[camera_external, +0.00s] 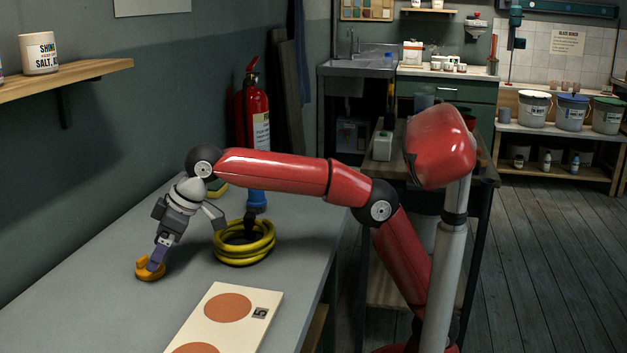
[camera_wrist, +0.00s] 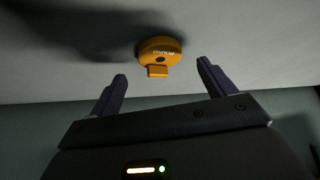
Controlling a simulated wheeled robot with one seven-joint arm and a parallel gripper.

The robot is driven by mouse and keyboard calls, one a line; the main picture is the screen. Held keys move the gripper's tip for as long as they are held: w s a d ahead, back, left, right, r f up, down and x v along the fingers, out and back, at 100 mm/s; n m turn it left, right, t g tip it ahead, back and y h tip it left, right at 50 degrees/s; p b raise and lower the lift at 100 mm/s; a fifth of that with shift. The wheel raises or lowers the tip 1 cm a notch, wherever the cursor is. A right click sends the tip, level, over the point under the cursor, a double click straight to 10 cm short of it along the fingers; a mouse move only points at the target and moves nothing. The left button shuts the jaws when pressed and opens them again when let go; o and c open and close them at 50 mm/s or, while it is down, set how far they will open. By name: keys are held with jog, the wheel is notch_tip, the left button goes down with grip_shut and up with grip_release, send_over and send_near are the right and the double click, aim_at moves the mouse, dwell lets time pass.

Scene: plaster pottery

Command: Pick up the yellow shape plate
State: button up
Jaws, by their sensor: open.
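A small yellow-orange piece (camera_external: 148,269) lies on the grey bench top. In the wrist view this piece (camera_wrist: 160,48) has a rounded body, dark lettering that seems to read "ROUND", a dark spot and a short tab facing my gripper. My gripper (camera_external: 156,260) points down at it, and part of the piece is behind the fingers in the external view. In the wrist view my gripper (camera_wrist: 162,73) has its two purple fingers apart with nothing between them. The piece lies just beyond the fingertips, roughly centred between them.
A yellow coiled hose (camera_external: 245,243) lies right of my gripper. A board with orange circles (camera_external: 251,304) lies at the front of the bench (camera_external: 100,308). A red fire extinguisher (camera_external: 254,108) stands behind. A wooden shelf (camera_external: 70,78) with a white pot (camera_external: 39,53) is at upper left.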

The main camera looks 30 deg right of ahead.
aim_at(142, 273)
jog(key=x, duration=0.3)
jog(key=shift+f, duration=0.35)
jog(key=c, duration=1.1)
jog(key=shift+o, duration=0.2)
jog(key=shift+r, duration=0.2)
